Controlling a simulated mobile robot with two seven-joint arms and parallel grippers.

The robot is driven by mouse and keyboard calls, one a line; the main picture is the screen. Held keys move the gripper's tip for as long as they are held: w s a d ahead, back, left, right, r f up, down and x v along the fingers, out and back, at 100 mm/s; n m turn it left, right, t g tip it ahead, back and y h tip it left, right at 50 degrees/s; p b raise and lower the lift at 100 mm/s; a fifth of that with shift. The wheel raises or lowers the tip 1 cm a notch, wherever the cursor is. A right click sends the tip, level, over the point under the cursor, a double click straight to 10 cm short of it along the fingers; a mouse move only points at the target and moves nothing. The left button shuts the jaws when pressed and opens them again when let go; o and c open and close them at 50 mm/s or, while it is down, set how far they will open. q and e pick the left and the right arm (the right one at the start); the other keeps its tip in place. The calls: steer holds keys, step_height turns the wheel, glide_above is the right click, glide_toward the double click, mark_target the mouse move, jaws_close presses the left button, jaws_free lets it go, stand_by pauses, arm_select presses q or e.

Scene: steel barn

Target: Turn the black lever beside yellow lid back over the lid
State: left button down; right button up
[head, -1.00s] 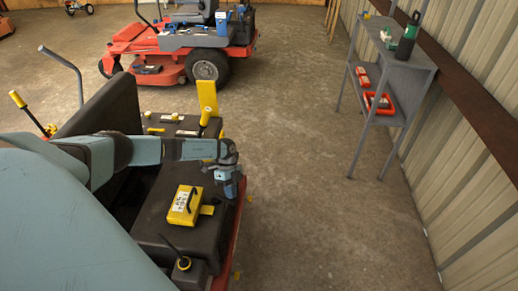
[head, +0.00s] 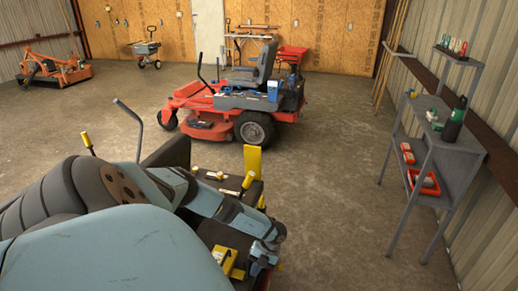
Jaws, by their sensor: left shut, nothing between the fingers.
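The yellow lid (head: 238,272) shows at the bottom edge of the head view, on the dark body of the near mower, and is partly cut off. The black lever beside it is not in view now; it lies below the picture edge. My left gripper (head: 262,264) is shut and empty, pointing down just right of the lid, near the mower's right edge. Whether its fingertips touch anything cannot be told. My right gripper is not in view.
A yellow upright plate (head: 252,160) and a yellow-handled lever (head: 247,181) stand on the mower's far side. A red mower (head: 240,105) is parked beyond. A grey shelf stand (head: 452,140) is at the right wall. The concrete floor between is clear.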

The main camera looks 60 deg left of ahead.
arm_select(q)
steer(key=shift+s+m+y, duration=0.55)
steer(key=shift+m+y, duration=0.15)
steer(key=shift+m, duration=0.4)
steer(key=shift+s+a+p, duration=0.15)
steer(key=shift+s+p, duration=0.1)
steer(key=shift+p, duration=0.15)
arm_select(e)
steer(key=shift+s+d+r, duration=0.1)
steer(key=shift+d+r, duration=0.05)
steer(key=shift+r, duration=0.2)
arm_select(q)
steer(key=shift+s, duration=0.1)
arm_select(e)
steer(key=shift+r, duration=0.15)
